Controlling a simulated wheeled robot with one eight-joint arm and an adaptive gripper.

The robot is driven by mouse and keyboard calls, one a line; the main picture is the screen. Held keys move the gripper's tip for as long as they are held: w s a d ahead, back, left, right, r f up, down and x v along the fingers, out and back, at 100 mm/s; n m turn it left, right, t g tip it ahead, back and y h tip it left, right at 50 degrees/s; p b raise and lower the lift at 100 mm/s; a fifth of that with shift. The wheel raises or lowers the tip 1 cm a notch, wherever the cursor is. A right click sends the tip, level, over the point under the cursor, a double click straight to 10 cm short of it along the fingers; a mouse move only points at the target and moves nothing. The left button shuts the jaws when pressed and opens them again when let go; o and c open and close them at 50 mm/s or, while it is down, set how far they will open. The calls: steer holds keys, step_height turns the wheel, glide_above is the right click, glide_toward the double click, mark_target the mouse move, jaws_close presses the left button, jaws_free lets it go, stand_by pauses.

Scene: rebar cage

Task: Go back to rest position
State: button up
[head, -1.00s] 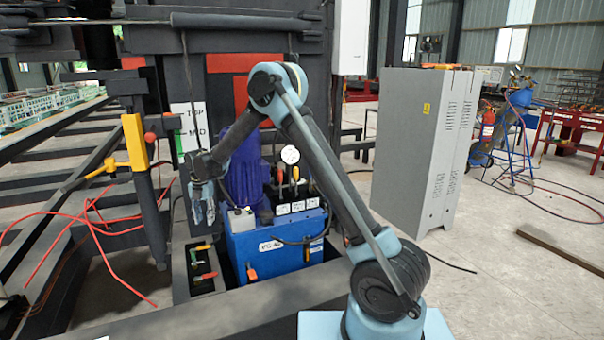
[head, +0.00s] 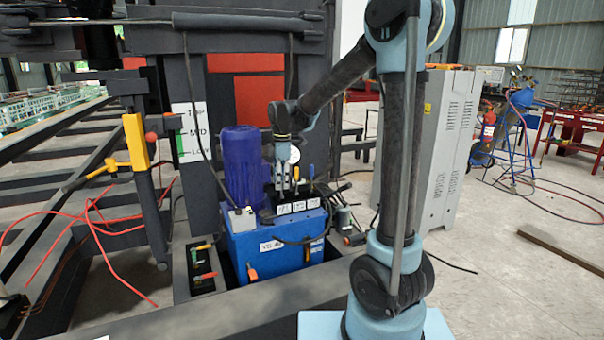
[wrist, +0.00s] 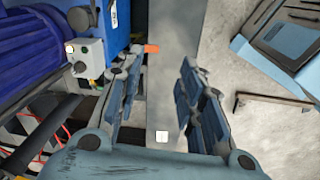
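My gripper (head: 283,172) points down above the valve levers on the blue hydraulic unit (head: 262,245), just right of the blue motor (head: 242,165). In the wrist view my gripper (wrist: 162,75) has its two fingers spread apart with nothing between them. A grey beam (wrist: 176,40) shows below and beyond the gap. In the head view my arm rises from its base at the lower right, bends at the top right and comes down to the left. The gripper partly covers the pressure gauge (head: 294,155).
A yellow post with a lever (head: 136,142) and red cables (head: 75,225) are on the left. A small box with coloured levers (head: 201,268) stands beside the blue unit. A tall grey cabinet (head: 447,150) stands behind my arm.

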steer(key=s+d+f+m+t, duration=0.1)
steer(key=s+d+m, duration=1.3)
steer(key=s+d, duration=0.75)
steer(key=s+d+f+m, duration=0.5)
steer(key=s+f+m, duration=0.1)
steer(key=s+f, duration=0.1)
steer(key=shift+s+d+f+m, duration=0.15)
steer(key=shift+s+f+m, duration=0.2)
steer(key=shift+s, duration=0.35)
steer(key=shift+w+f, duration=0.15)
steer(key=shift+w, duration=0.3)
steer(key=shift+s, duration=0.1)
